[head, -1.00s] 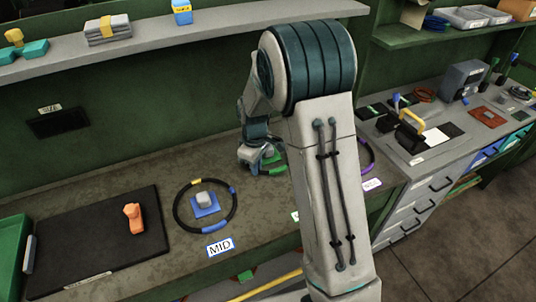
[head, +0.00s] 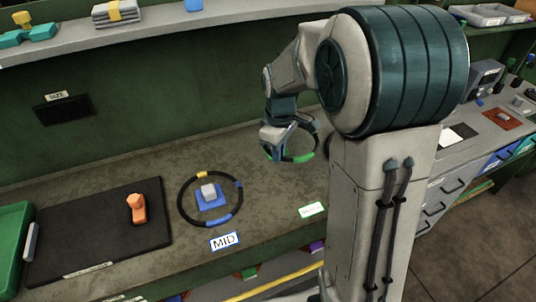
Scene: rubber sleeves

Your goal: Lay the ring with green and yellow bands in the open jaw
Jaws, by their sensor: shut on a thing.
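My gripper (head: 278,140) is shut on a dark ring with green bands (head: 303,158) and holds it above the bench, right of the middle. Green shows at the ring's lower side and at its left end by the fingers. I cannot make out a yellow band on it, and part of it is hidden by the gripper. An orange upright piece (head: 137,208) stands on a black board (head: 85,235) at the left. I cannot tell whether it is the open jaw; no other jaw shows clearly.
Another dark ring with blue and yellow bands (head: 182,211) lies around a blue block (head: 211,199), behind the "MID" label (head: 224,241). A green-edged label (head: 312,209) lies on clear bench to its right. A green tray (head: 12,235) stands at the far left. A shelf (head: 150,38) runs above.

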